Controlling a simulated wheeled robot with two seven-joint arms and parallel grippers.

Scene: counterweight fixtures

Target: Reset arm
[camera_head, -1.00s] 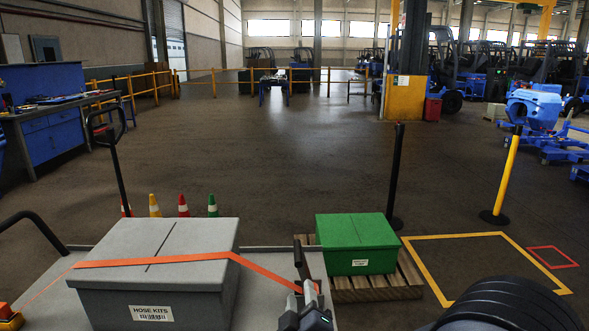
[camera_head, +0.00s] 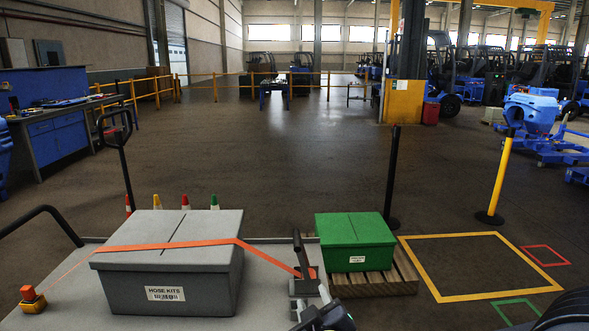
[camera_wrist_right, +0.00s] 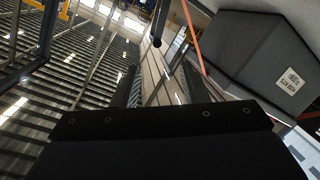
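My right gripper (camera_head: 322,318) shows at the bottom edge of the head view, just below a black lever (camera_head: 299,248) on a strap buckle. In the right wrist view its two dark fingers (camera_wrist_right: 160,86) stand apart with nothing seen between them. The lever (camera_wrist_right: 157,28) stands beyond the fingertips there, apart from them. An orange strap (camera_head: 170,245) runs over a grey lidded box (camera_head: 175,270) labelled "HOSE KITS" and down to the buckle. The box (camera_wrist_right: 262,55) also shows at the right of the wrist view. My left gripper is out of view.
A green box (camera_head: 355,240) rests on a wooden pallet (camera_head: 375,284). A yellow floor outline (camera_head: 470,235) lies empty at right. Black (camera_head: 392,180) and yellow (camera_head: 502,175) posts stand behind.

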